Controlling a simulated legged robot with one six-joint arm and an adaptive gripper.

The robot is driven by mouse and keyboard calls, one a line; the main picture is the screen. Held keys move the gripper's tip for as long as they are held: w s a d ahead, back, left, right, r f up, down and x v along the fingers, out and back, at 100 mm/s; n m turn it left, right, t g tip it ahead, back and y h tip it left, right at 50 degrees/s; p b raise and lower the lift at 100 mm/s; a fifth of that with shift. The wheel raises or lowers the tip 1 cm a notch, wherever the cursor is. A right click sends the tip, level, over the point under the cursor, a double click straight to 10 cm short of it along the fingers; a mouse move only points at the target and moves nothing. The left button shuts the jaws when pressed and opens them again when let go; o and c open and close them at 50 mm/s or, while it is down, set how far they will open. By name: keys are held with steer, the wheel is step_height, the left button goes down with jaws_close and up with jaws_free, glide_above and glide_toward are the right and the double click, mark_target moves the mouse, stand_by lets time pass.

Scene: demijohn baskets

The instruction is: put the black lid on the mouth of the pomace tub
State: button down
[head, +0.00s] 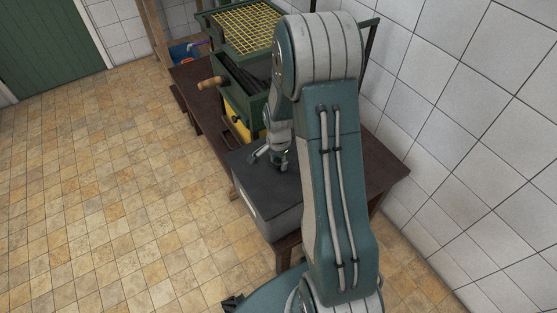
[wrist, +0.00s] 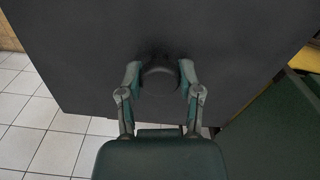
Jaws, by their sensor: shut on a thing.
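The black lid (head: 262,176) is a flat dark square panel over the grey pomace tub (head: 280,224) at the near end of the bench. In the head view it covers the tub's top; I cannot tell whether it is fully seated or slightly above the rim. My gripper (head: 271,160) points down at the lid's middle. In the wrist view the lid (wrist: 90,60) fills most of the picture, and my gripper (wrist: 160,74) is shut on its dark round knob (wrist: 160,79), one finger on each side. The tub's mouth is hidden under the lid.
The dark wooden bench (head: 385,172) runs along the white tiled wall. Behind the tub stands a green machine with a yellow grid (head: 245,28) and a wooden handle (head: 211,83). A blue container (head: 182,54) is farther back. The tiled floor at left is clear.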

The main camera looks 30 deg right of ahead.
mark_target(278, 160)
steer(key=shift+f, duration=0.5)
stand_by(0.4)
steer(key=shift+c, duration=1)
jaws_free()
step_height(278, 160, up, 11)
steer(key=shift+r, duration=0.4)
